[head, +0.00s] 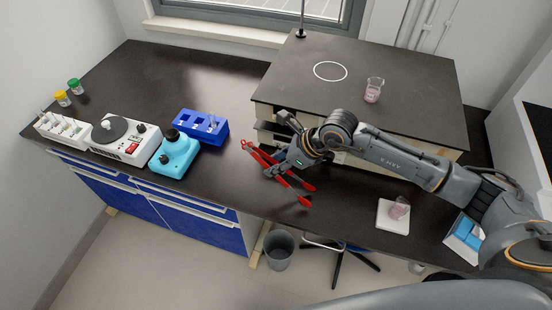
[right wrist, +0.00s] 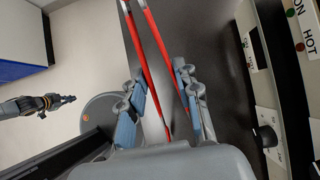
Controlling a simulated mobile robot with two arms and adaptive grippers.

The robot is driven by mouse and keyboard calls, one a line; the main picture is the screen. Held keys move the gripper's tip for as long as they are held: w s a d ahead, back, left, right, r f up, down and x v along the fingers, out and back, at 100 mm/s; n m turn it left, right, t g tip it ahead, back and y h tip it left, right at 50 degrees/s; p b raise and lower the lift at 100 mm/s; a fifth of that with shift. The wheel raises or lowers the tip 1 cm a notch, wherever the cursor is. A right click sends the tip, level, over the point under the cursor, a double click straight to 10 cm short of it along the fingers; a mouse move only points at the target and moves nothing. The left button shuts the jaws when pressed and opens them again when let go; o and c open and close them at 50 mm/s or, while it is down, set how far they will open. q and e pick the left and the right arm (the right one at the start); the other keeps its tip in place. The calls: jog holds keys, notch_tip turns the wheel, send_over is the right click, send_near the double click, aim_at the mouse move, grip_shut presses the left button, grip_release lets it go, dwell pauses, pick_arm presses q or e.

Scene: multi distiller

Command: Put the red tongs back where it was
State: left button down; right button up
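The black-topped unit (head: 415,100) carries a beaker (head: 374,90). Another beaker (head: 400,208) stands on a white pad (head: 387,222). A blue rack (head: 200,127), a teal device (head: 175,155), a white device (head: 125,150) and a tube rack (head: 60,130) stand left.

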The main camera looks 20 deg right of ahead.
jog(key=shift+f, duration=0.15)
jog(key=shift+f, duration=0.1)
jog(key=shift+f+b, duration=0.35)
jog(key=shift+b, duration=0.25)
jog(key=o, duration=0.6)
jog(key=shift+c, duration=0.2)
jog(key=shift+r, duration=0.1)
